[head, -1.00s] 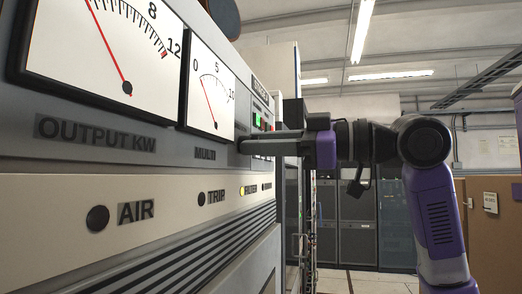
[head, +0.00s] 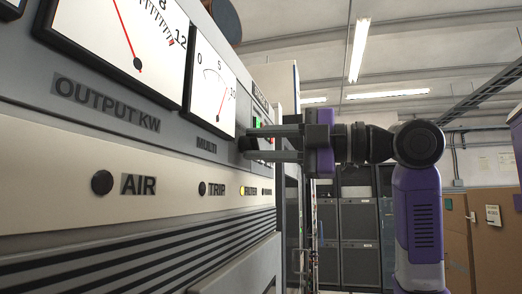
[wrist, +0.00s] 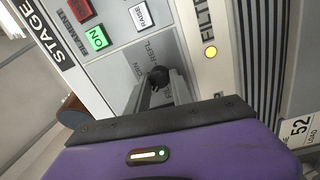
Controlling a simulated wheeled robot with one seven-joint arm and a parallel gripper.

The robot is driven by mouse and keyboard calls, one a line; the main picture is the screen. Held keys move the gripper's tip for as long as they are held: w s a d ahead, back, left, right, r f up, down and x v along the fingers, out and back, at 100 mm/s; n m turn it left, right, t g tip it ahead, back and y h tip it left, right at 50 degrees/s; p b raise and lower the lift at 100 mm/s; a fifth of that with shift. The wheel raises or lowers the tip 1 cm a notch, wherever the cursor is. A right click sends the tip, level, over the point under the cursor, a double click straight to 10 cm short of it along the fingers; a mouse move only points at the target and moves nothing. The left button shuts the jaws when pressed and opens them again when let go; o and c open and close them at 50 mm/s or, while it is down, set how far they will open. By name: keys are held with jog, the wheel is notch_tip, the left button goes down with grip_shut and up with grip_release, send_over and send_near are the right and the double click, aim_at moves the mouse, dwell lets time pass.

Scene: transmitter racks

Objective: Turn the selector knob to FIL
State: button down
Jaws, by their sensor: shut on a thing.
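The selector knob (wrist: 158,77) is small and dark, on a grey panel in the wrist view. My gripper (wrist: 160,84) has its two fingers on either side of it, shut on it. In the head view my gripper (head: 247,144) reaches left to the rack face, one finger above the other, and its fingertips cover most of the knob. Dark letters stand around the knob. Part of one reads REFL; the others are partly hidden, and I cannot read FIL. The MULTI meter (head: 211,88) has its red needle toward the high end.
A lit green ON button (wrist: 97,38), a red button (wrist: 80,10) and a white RAISE button (wrist: 140,15) sit near the knob. A yellow lamp (head: 241,190) glows on the lower strip. The OUTPUT KW meter (head: 121,45) is at left.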

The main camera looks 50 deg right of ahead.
jog(key=n+b, duration=0.1)
jog(key=n, duration=0.4)
jog(key=shift+f, duration=0.15)
jog(key=shift+n+g+y+b, duration=0.3)
jog(key=shift+n+y+b, duration=0.1)
jog(key=shift+n, duration=2)
jog(key=c, duration=1.1)
grip_release()
jog(key=shift+d, duration=0.1)
jog(key=shift+b+v, duration=0.7)
jog(key=shift+v, duration=3.2)
